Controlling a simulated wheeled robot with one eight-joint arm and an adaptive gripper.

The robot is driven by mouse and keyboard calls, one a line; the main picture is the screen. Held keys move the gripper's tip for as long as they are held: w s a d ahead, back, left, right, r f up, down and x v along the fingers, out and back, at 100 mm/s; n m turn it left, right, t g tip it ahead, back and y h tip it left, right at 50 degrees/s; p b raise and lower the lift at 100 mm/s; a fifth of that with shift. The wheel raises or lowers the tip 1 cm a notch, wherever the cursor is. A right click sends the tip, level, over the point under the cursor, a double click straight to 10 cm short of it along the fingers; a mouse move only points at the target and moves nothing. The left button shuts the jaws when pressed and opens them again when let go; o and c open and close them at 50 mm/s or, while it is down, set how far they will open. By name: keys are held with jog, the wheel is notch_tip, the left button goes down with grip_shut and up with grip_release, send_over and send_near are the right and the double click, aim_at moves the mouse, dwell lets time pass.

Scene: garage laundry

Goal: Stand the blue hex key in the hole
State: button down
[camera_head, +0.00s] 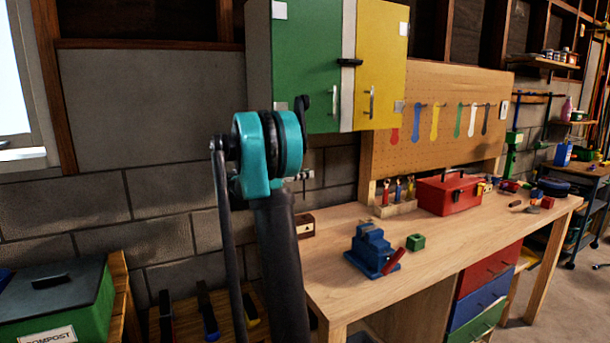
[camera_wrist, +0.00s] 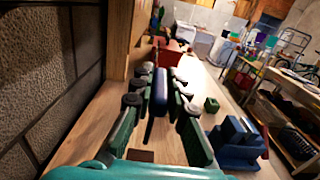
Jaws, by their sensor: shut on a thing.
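My gripper (camera_wrist: 162,73) shows in the wrist view, its two green fingers with grey pads reaching out over the wooden bench. A long blue piece, seemingly the blue hex key (camera_wrist: 158,95), lies between the fingers, which are shut on it. Its lower end is hard to see. In the head view my arm hides the gripper and the key. A small brown wooden block (camera_head: 306,225) stands at the bench's left back, and a brown patch below the fingers in the wrist view may be it. I cannot make out the hole for certain.
A blue vise (camera_head: 371,248) with a red handle stands on the bench (camera_head: 330,285), beside a small green block (camera_head: 415,242). Behind are a rack of pliers (camera_head: 396,207) and a red toolbox (camera_head: 447,194). A stone wall (camera_wrist: 45,70) runs close at the left.

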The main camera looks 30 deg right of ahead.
jog(key=shift+a, duration=0.1)
jog(key=shift+f, duration=0.1)
jog(key=shift+f, duration=5.1)
jog(key=shift+f, duration=0.25)
jog(key=shift+f, duration=0.35)
jog(key=shift+f, duration=0.35)
jog(key=shift+f, duration=0.3)
jog(key=shift+f, duration=0.35)
jog(key=shift+f, duration=0.3)
